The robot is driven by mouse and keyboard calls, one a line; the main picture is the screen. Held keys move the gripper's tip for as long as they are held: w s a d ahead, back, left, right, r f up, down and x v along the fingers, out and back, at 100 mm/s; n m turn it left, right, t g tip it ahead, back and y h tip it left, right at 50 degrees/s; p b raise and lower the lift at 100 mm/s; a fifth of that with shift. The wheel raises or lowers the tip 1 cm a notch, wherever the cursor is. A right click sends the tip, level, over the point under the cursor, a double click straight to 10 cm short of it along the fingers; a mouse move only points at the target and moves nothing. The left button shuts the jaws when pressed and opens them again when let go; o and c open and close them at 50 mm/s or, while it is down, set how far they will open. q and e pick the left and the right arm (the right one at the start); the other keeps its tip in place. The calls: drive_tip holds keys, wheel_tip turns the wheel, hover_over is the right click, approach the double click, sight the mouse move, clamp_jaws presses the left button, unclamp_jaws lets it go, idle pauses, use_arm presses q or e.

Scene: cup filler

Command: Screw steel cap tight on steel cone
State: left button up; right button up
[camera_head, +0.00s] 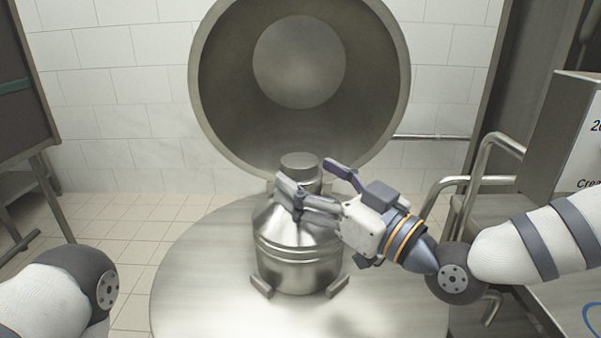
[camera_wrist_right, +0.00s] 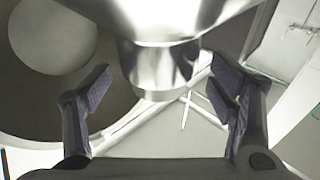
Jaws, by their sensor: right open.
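The steel cone (camera_head: 294,241) stands upright on the round steel table, with its narrow neck at the top. The steel cap (camera_head: 299,164) sits on top of the neck; I cannot tell how tight it is. My right gripper (camera_head: 308,176) is open at the neck, just below the cap, with one finger on the left and one behind to the right. In the right wrist view, the open fingers (camera_wrist_right: 158,92) stand on either side of a shiny steel cylinder (camera_wrist_right: 158,70), with gaps visible on both sides. My left arm shows at the lower left, but its gripper is out of view.
The round steel table (camera_head: 190,285) has clear room left of the cone. Small brackets (camera_head: 261,286) sit at the cone's base. A large round steel lid (camera_head: 220,120) stands behind. Bent metal rails (camera_head: 480,165) and a labelled box (camera_head: 570,140) are at right.

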drive_tip(key=v, duration=0.9)
drive_tip(key=shift+s+d+f, duration=0.1)
drive_tip(key=shift+s+d, duration=0.05)
